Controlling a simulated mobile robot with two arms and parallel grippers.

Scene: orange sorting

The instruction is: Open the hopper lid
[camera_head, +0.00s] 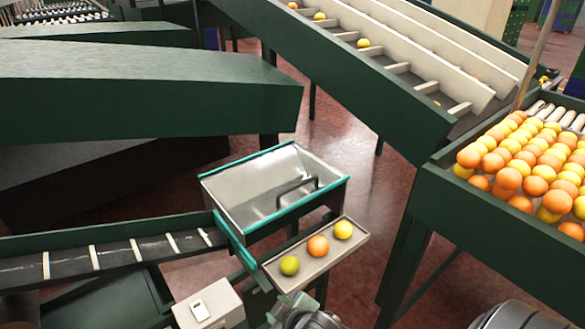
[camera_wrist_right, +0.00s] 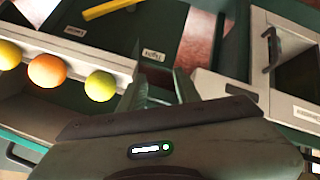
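The hopper (camera_head: 225,190) is a grey metal box with teal edges in the middle of the head view. A dark bar handle (camera_head: 297,186) shows at its right side; I cannot tell clearly how the lid sits. My right gripper (camera_head: 283,304) is low in the head view, just in front of the small fruit tray and below the hopper, away from the handle. In the right wrist view its two fingers (camera_wrist_right: 161,92) are apart with nothing visible between them. My left gripper is not in view.
A small tray (camera_head: 330,250) in front of the hopper holds a green, an orange and a yellow fruit. A slatted conveyor (camera_head: 120,255) runs in from the left. A white box (camera_head: 208,305) stands at the bottom. A fruit-filled bin (camera_head: 480,215) is at right.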

